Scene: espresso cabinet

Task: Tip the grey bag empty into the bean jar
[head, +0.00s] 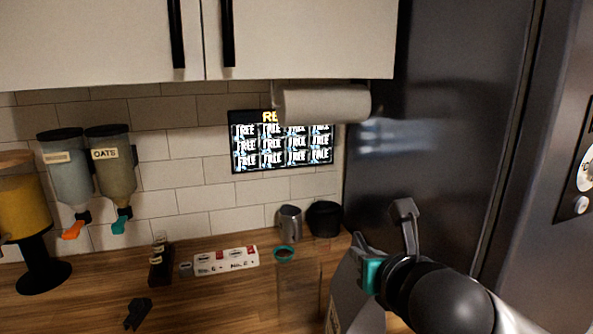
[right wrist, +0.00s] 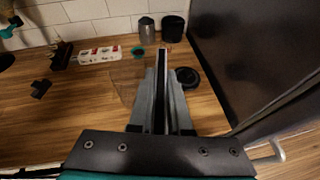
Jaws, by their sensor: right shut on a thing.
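My right gripper (head: 376,268) is shut on the grey bag (head: 350,302) near its top, at the front right of the counter. The bag looks roughly upright; its lower part is cut off by the picture edge. In the right wrist view the grey bag (right wrist: 176,108) shows as a narrow folded shape straight ahead. A faint clear container (head: 300,283), probably the bean jar, stands just left of the bag; its see-through wall also shows in the right wrist view (right wrist: 123,84). Its contents cannot be made out. My left gripper is not in view.
A teal-rimmed cup (head: 284,255) stands behind the clear container. A metal pitcher (head: 290,224) and black container (head: 325,219) stand at the wall. A round black lid-like thing (right wrist: 188,77) lies right of the bag. The dark fridge (head: 440,130) bounds the right side.

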